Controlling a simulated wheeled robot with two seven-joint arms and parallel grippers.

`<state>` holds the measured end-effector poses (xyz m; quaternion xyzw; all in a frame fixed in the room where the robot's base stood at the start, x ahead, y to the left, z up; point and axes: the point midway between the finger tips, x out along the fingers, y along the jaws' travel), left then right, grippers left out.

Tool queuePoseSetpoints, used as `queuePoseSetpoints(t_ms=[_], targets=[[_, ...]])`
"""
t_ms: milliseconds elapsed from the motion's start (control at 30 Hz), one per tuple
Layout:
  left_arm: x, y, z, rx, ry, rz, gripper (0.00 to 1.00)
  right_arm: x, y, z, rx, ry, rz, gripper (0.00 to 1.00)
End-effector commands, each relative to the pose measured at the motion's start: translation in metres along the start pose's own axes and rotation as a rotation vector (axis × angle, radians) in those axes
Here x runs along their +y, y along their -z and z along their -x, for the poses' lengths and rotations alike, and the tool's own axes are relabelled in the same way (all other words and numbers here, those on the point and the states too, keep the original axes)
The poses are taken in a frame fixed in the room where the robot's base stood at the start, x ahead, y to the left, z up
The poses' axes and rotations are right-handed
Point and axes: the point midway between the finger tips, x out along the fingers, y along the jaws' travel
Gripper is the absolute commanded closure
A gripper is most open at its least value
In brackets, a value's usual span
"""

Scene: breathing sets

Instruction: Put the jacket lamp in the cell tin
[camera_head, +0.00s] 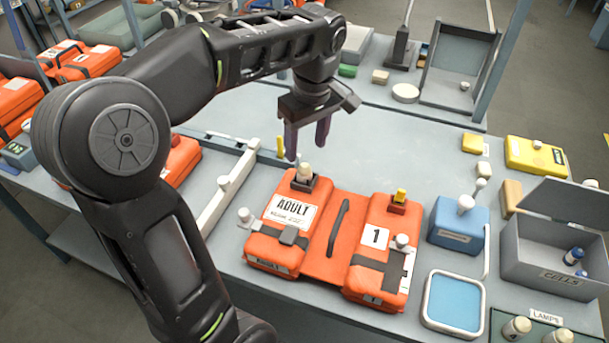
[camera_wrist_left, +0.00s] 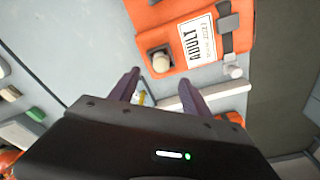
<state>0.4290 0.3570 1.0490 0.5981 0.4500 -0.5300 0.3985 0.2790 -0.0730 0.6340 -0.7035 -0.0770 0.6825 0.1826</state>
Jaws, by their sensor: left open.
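An orange jacket (camera_head: 325,235) marked ADULT and 1 lies on the grey table. A pale, round-topped lamp (camera_head: 304,172) stands in a dark holder at the jacket's upper left; it also shows in the left wrist view (camera_wrist_left: 162,62). The cell tin (camera_head: 550,262), a grey box labelled CELLS with its lid up, stands at the right with small blue cells inside. My left gripper (camera_head: 307,150) is open and empty, fingers pointing down, close to the lamp on its far side. In the left wrist view the lamp lies just beyond the fingertips (camera_wrist_left: 160,82). My right gripper is not in view.
A blue box (camera_head: 460,229) with a white knob and a blue-topped tray (camera_head: 453,303) stand between jacket and tin. A green tray labelled LAMPS (camera_head: 540,330) is at the lower right. A yellow case (camera_head: 537,156) is behind the tin. The table behind the jacket is mostly clear.

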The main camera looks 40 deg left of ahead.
Motion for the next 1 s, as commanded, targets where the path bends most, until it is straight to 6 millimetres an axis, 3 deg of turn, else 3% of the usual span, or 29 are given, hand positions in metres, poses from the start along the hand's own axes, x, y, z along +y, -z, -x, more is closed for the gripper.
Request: queuePoseSetpoints(t_ms=[167, 533, 833, 1000], targets=[[0.000, 0.000, -0.017, -0.001, 0.001, 0.000, 0.44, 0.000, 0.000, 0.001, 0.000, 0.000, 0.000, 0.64], [0.000, -0.001, -0.022, 0.000, 0.000, 0.000, 0.44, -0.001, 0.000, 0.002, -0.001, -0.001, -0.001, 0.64], [-0.002, -0.004, -0.061, -0.001, 0.002, 0.000, 0.44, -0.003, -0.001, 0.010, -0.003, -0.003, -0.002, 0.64], [-0.001, -0.004, -0.070, 0.000, 0.000, 0.000, 0.44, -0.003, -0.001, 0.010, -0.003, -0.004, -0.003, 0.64]])
